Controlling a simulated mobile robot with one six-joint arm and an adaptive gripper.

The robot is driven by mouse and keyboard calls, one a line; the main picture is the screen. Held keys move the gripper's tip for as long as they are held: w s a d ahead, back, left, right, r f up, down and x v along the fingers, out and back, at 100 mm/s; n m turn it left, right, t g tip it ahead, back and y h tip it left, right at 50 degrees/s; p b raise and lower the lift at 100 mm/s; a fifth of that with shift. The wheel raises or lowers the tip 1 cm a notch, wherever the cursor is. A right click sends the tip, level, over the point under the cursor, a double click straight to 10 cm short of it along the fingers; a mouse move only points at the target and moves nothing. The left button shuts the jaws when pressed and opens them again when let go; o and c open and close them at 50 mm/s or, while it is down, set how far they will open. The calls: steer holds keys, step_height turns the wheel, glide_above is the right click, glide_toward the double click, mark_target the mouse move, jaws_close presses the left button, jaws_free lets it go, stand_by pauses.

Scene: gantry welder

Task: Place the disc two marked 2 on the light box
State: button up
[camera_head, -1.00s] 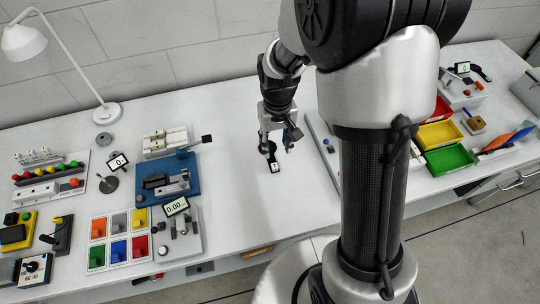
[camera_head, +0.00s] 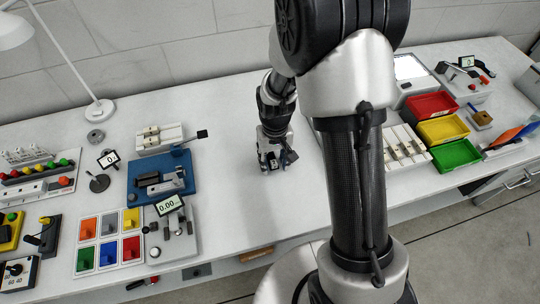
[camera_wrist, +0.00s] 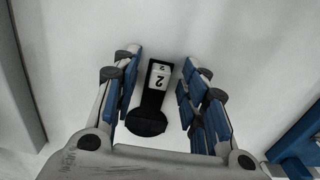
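The disc two is a black round piece (camera_wrist: 147,122) with a black stem or tab bearing a white label marked 2. It lies on the white bench, and its label shows small in the head view (camera_head: 273,165). My gripper (camera_wrist: 160,68) is open, with blue-padded fingers on both sides of the piece and visible gaps to it. In the head view my gripper (camera_head: 272,160) is low over the bench and hides most of the piece. The light box (camera_head: 410,68) is a bright white panel at the back right, partly hidden behind my arm.
Red (camera_head: 432,104), yellow (camera_head: 443,130) and green (camera_head: 453,155) bins stand at the right, beside a white slotted rack (camera_head: 404,147). A blue fixture (camera_head: 160,182) and colored tiles stand left of my gripper. The bench around the piece is clear.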

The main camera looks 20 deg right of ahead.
steer(key=shift+r, duration=0.1)
jaws_close()
stand_by(0.4)
